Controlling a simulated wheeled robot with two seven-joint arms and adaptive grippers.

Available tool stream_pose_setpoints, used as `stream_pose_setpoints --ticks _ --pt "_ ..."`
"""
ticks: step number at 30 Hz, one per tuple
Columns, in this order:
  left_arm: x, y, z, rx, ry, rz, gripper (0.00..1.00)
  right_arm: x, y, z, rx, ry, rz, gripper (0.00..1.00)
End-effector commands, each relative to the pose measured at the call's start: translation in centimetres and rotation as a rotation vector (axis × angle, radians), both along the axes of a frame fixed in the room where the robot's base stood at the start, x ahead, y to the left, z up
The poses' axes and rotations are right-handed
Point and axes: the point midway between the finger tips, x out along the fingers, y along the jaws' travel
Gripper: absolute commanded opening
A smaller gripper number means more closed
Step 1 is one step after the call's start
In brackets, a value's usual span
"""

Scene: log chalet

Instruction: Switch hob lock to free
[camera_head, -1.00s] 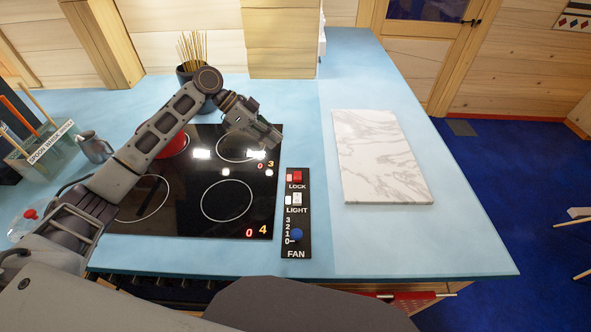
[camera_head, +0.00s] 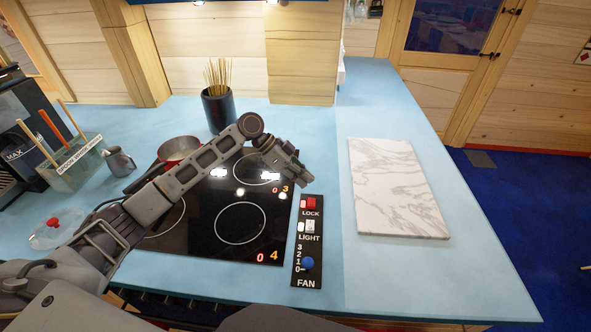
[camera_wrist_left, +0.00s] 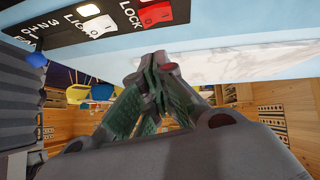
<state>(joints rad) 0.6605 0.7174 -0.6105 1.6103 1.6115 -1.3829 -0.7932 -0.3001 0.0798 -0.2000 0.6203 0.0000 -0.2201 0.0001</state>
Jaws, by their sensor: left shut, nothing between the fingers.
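The hob lock is a red rocker switch (camera_head: 311,203) at the top of a black control panel (camera_head: 299,257), above the word LOCK. I cannot tell the exact gap. My right gripper is not in view.
Below the lock are a white LIGHT switch (camera_head: 310,226) and a blue FAN slider (camera_head: 308,263). The black hob (camera_head: 200,243) lies left, with a red pan (camera_head: 180,149) at its back. A marble board (camera_head: 397,190) lies right. Blue counter is clear between panel and board.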

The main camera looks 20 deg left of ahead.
Motion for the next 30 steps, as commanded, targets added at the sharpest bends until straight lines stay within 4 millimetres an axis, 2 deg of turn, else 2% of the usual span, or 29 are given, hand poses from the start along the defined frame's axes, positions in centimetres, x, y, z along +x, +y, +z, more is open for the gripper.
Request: stream_pose_setpoints --ticks 7,16,21,30 --pt "0.0 -2.5 -2.2 -0.001 0.001 -0.001 0.0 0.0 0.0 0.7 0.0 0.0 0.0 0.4" --pt "-0.5 -2.6 -5.4 0.0 0.001 0.0 0.0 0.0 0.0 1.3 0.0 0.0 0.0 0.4" --pt "-0.6 -2.6 -6.2 0.0 0.001 -0.001 0.0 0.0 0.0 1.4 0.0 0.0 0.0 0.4" --pt "-0.7 -2.6 -6.3 0.0 0.001 -0.001 0.0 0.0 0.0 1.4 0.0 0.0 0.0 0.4"
